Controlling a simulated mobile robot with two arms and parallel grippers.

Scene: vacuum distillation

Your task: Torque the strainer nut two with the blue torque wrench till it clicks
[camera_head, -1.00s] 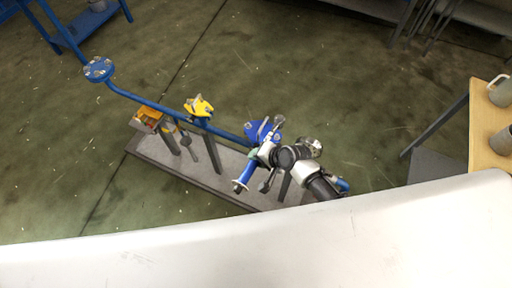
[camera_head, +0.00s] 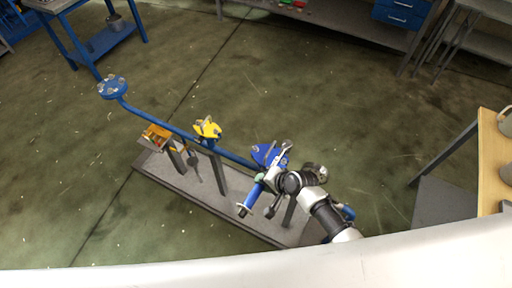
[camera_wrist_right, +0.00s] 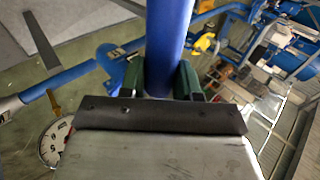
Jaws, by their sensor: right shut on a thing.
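The blue torque wrench (camera_head: 251,199) is in my right gripper (camera_head: 261,178), with its blue handle sticking out to the lower left. In the right wrist view the wrench's blue shaft (camera_wrist_right: 168,40) runs up between the green fingers of my right gripper (camera_wrist_right: 160,78), which are closed on it. The blue strainer flange (camera_head: 266,153) is at the right end of the blue pipe, just beyond my gripper. A grey metal piece lies over its right side. The strainer nuts and the wrench's head are too small or hidden to tell apart. My left gripper is out of view.
The blue pipe (camera_head: 158,122) runs left past a yellow valve part (camera_head: 207,128) to a round blue flange (camera_head: 112,87). Posts stand on a grey base plate (camera_head: 154,176). A wooden-topped table (camera_head: 490,165) is at the right. A gauge (camera_wrist_right: 52,142) shows in the right wrist view.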

